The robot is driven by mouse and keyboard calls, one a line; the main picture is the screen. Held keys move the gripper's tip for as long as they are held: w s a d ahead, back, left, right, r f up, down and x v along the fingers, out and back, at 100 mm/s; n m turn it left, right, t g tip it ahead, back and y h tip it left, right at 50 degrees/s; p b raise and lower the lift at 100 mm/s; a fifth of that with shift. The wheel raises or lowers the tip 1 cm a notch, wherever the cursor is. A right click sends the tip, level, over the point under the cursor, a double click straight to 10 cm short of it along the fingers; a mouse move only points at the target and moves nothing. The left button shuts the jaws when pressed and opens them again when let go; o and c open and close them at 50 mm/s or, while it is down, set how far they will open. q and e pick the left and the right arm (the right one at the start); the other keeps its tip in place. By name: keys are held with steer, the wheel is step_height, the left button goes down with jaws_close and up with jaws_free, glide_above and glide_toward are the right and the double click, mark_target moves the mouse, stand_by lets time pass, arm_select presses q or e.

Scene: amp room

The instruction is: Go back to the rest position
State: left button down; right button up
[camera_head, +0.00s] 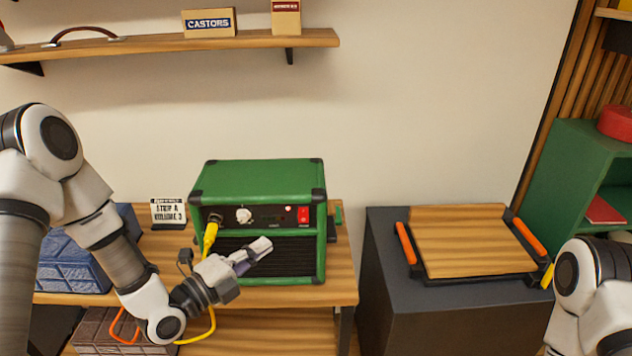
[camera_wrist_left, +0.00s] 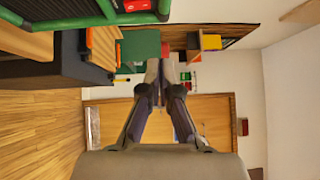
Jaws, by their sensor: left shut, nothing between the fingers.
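My left gripper (camera_head: 257,249) is shut and empty in front of the lower grille of a green amplifier (camera_head: 257,174). In the left wrist view its two fingers (camera_wrist_left: 160,72) meet at the tips with nothing between them. The amplifier stands on a wooden bench (camera_head: 342,282). A yellow cable plug (camera_head: 210,236) sits at the left of its front panel, beside a white knob (camera_head: 244,215) and a red switch (camera_head: 303,214). Part of my right arm shows at the lower right, but its gripper is out of frame.
A dark cabinet (camera_head: 385,300) with a wooden-topped tray (camera_head: 470,240) stands to the right. A blue crate (camera_head: 75,262) and a small sign (camera_head: 168,213) are left of the amplifier. A wall shelf (camera_head: 150,44) runs above. A green shelf unit (camera_head: 568,165) is at far right.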

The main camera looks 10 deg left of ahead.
arm_select(q)
steer(key=s+d+f+n+g+y, duration=0.2)
steer(key=s+f+g, duration=0.3)
steer(key=f, duration=0.6)
steer(key=s+d+f+n+g+y, duration=0.1)
steer(key=s+d+f+n+g, duration=0.15)
steer(key=s+f, duration=0.65)
steer(key=s+a+f+n+g+y, duration=0.3)
steer(key=s+n, duration=0.4)
steer(key=n, duration=0.3)
steer(key=s+a+f+n+g+y, duration=0.3)
steer(key=s+f+n+g, duration=0.2)
steer(key=n, duration=0.5)
step_height(320, 180, down, 3)
steer(key=shift+s+f+n+g, duration=0.1)
steer(key=shift+s+n+g, duration=0.25)
steer(key=shift+s, duration=0.85)
steer(key=shift+a, duration=0.15)
